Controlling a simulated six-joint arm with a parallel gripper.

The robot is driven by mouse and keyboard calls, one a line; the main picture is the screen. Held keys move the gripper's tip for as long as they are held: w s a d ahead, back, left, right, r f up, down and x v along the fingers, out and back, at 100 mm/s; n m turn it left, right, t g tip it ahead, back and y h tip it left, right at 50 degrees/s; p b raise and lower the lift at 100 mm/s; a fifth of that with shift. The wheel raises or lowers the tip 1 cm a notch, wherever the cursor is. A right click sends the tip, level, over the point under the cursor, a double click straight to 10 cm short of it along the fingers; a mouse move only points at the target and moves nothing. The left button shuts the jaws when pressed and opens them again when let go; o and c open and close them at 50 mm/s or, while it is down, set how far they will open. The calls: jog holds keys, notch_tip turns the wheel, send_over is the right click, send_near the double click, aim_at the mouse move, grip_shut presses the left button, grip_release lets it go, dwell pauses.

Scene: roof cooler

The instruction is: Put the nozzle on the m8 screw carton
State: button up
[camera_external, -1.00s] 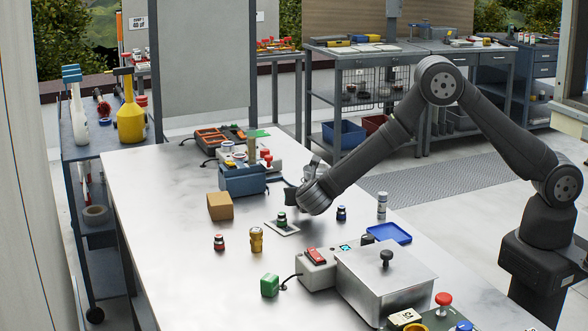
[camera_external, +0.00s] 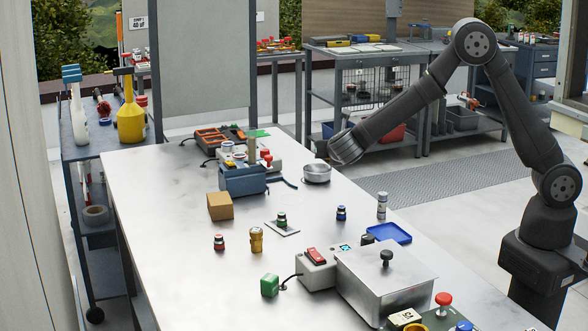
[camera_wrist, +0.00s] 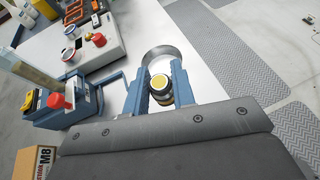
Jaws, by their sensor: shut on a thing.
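The M8 screw carton (camera_external: 220,207) is a brown box on the table, left of my gripper. Part of it shows in the wrist view's lower left corner (camera_wrist: 34,163), with "M8" printed on it. Its top looks bare.
The round silver dish (camera_external: 316,174) stands near the table's far right edge. A blue-grey device (camera_external: 242,180) is behind the carton. Small red (camera_external: 219,242), green (camera_external: 282,220) and blue (camera_external: 341,213) pieces and a brass one (camera_external: 256,240) stand in front or to the right.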

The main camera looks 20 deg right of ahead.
jog(key=shift+w+d+r, duration=0.15)
jog(key=shift+r, duration=0.05)
jog(key=w+a+r+n+g+y, duration=0.15)
jog(key=a+n+y, duration=0.35)
jog(key=a, duration=0.6)
jog(key=w+a+r+n+y, duration=0.1)
jog(key=a+r+n+y, duration=0.35)
jog(key=a, duration=0.65)
jog(key=y, duration=0.2)
send_over(223, 202)
jog(key=shift+g, duration=0.25)
notch_tip(223, 202, down, 8)
jog(key=shift+d+r, duration=0.1)
jog(key=shift+f, duration=2.1)
jog(key=shift+f, duration=0.1)
jog(key=o, duration=1)
